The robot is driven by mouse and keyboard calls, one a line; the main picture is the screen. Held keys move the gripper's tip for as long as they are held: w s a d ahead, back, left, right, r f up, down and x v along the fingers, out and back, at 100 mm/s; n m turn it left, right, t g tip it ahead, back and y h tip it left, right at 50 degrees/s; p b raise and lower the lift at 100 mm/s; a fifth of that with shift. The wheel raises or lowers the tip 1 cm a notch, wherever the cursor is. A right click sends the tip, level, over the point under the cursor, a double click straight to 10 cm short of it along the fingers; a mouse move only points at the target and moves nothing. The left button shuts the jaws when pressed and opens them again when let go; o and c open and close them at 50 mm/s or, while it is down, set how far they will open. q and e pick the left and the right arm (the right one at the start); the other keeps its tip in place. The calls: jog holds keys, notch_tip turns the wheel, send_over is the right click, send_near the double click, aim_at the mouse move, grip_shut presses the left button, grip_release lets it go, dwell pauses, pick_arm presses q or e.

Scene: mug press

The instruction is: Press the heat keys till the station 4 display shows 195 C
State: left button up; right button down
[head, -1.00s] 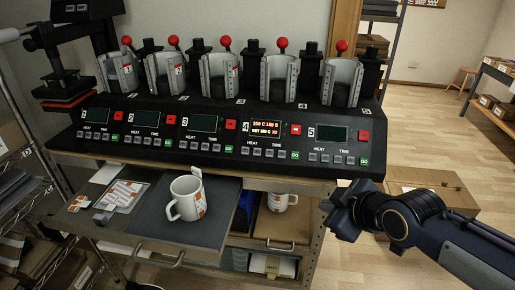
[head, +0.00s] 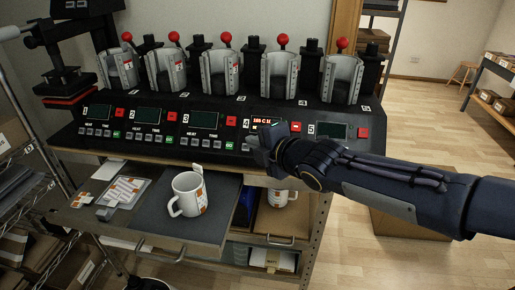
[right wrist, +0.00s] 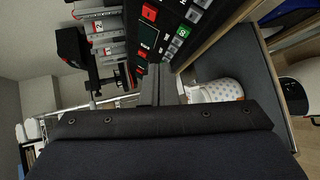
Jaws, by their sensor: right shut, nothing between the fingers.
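The mug press (head: 215,165) is a long black unit with five numbered stations. The station 4 display (head: 267,122) is lit orange and partly covered by my right gripper; its digits are too small and hidden to read surely. My right gripper (head: 258,150) is shut and empty, in front of station 4's key row, hiding the heat keys. I cannot tell whether it touches a key. In the right wrist view its fingers (right wrist: 155,85) point at the panel, near a dark display (right wrist: 147,37) and a green key (right wrist: 181,32). My left gripper is out of view.
A white mug (head: 187,194) stands on the dark pulled-out tray (head: 215,225) below the panel. Clamps with red knobs (head: 283,40) rise behind the panel. Open floor lies at right.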

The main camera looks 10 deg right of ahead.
jog(key=w+d+f+p, duration=0.1)
jog(key=w+f, duration=0.5)
jog(key=shift+d, duration=0.4)
jog(key=shift+w, duration=0.1)
dwell(1.8)
jog(key=shift+w+d+f, duration=0.1)
jog(key=shift+w+f, duration=0.2)
jog(key=shift+w+f, duration=0.3)
jog(key=shift+f, duration=0.05)
dwell(0.8)
jog(key=shift+r, duration=0.1)
jog(key=shift+s+r+b, duration=0.4)
jog(key=shift+s+r, duration=0.15)
jog(key=shift+s, duration=0.05)
